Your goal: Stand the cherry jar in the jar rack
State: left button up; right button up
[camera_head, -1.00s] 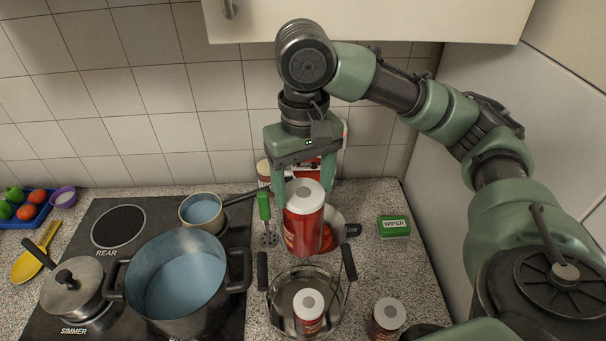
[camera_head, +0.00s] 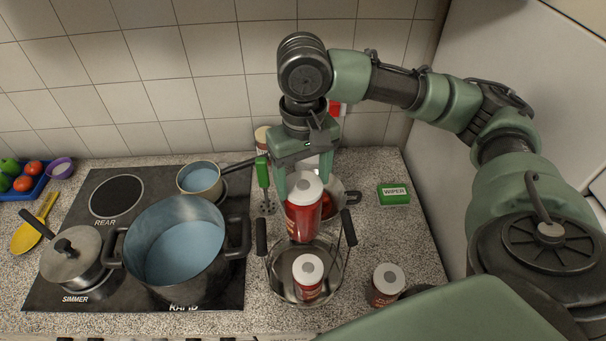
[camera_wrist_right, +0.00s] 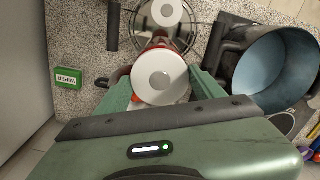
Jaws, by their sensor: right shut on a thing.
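A red jar with a white lid (camera_head: 304,218) is held upright between the fingers of my right gripper (camera_head: 304,186); its label cannot be read. In the right wrist view its white lid (camera_wrist_right: 160,76) shows between the fingers. A round wire rack with two black upright handles (camera_head: 272,288) stands on the counter, and I take it for the jar rack. One white-lidded red jar (camera_head: 308,278) stands in it, towards its front. The held jar is above the rack's rear part and overlaps it in view; the gap under it cannot be judged. My left gripper is out of view.
Another white-lidded jar (camera_head: 386,287) stands right of the rack. A small pan with red contents (camera_head: 345,203) is behind it, and a green WIPER box (camera_head: 394,191) lies at the right. A large pot (camera_head: 182,255) on the hob is close on the left.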

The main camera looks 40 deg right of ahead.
jog(key=shift+f+b, duration=1.9)
jog(key=shift+b, duration=0.35)
jog(key=shift+f+b, duration=0.75)
jog(key=shift+f, duration=3.85)
jog(key=shift+f+p, duration=0.2)
jog(key=shift+p, duration=0.1)
jog(key=o, duration=1.6)
jog(key=shift+o, duration=0.8)
jog(key=shift+f, duration=0.15)
